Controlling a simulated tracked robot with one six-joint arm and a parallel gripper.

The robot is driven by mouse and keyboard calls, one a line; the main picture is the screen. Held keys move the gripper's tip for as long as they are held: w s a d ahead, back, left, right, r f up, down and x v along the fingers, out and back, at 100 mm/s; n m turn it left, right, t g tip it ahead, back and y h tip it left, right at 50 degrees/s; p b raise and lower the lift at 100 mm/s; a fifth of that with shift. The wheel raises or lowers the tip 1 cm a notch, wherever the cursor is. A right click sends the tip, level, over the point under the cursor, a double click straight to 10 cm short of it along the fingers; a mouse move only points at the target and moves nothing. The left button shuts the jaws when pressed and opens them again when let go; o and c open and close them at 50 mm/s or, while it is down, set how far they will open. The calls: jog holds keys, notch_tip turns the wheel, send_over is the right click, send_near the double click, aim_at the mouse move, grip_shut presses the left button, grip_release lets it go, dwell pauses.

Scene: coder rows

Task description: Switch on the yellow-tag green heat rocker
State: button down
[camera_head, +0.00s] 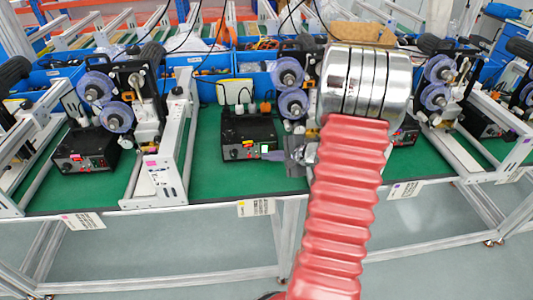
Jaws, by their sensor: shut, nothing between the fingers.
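A yellow tag (242,208) sits on the front edge of the bench, beside a printed white label. Behind it on the green mat stands a black control box (235,128). Its front carries a red switch (248,142) and, to the right, a small pale green rocker (264,148). The rocker's position is too small to tell. My gripper (274,156) is shut and empty. It points left, with its tips at the box's front right, just below and right of the green rocker. I cannot tell whether they touch it.
Blue spools (291,102) stand behind my gripper. A similar black box (85,150) is at the left station, with a pink tag (66,217) on the edge. White metal frames (172,150) divide the stations. Green mat (215,180) lies clear before the yellow-tag box. My red arm hides part of the right station.

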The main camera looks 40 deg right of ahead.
jog(key=shift+s+a+r, duration=0.1)
jog(key=shift+s+a, duration=0.3)
jog(key=shift+s, duration=0.2)
dwell(0.4)
jog(key=shift+s+a+r, duration=0.2)
jog(key=shift+s+a, duration=0.55)
jog(key=shift+s, duration=0.3)
jog(key=shift+s+a+r, duration=0.2)
jog(key=shift+s+a, duration=0.5)
jog(key=shift+s, duration=0.3)
